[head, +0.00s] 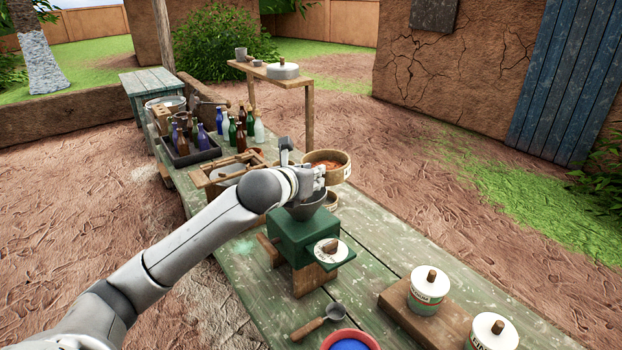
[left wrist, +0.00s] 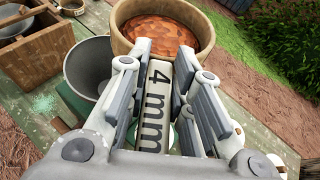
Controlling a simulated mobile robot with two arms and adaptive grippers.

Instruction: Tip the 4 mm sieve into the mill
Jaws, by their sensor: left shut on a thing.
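The 4 mm sieve is a round wooden sieve (head: 341,177) with reddish-brown bits (left wrist: 165,38) inside. My left gripper (head: 313,176) is shut on its grey handle (left wrist: 154,100), marked "4 mm". The sieve looks about level, held above the table, with its bits still in it. The mill (head: 290,238) is a green box on a wooden base with a dark hopper (head: 303,212) on top. In the left wrist view the open hopper (left wrist: 88,66) lies left of the sieve, and its visible inside looks empty. My right gripper is not in view.
A wooden frame (head: 222,176) and a crate of bottles (head: 190,151) stand farther back. Lidded tins (head: 429,288), a scoop (head: 333,312) and a red-rimmed bowl (head: 350,335) are nearer.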

